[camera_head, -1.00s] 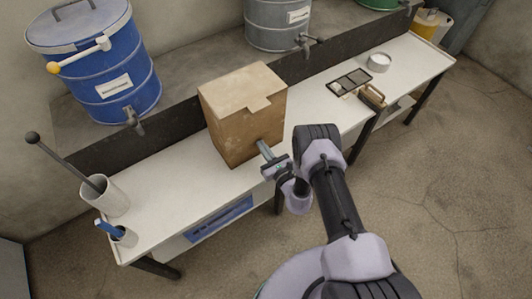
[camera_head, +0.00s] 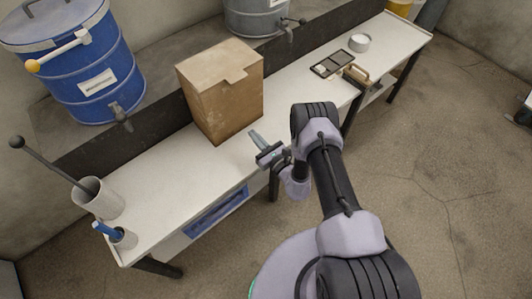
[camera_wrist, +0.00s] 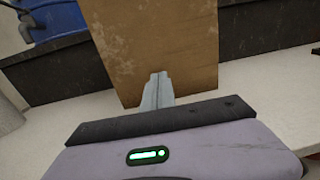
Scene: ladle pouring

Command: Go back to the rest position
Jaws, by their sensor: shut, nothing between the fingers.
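My gripper (camera_head: 256,139) is shut and empty. It hangs over the front edge of the white workbench (camera_head: 165,187), in front of a brown cardboard box (camera_head: 222,97). In the wrist view my gripper's fingers (camera_wrist: 157,84) lie together and point at the lower face of the box (camera_wrist: 160,50). In the head view a gap of bare bench shows between the fingertips and the box.
A blue drum (camera_head: 80,65) and a grey drum (camera_head: 252,14) stand on the raised ledge behind. A white cylinder (camera_head: 100,198) with a black-knobbed rod and a small cup (camera_head: 122,237) stand at the bench's left end. A dark tray (camera_head: 332,64), brush and white roll (camera_head: 359,43) lie right.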

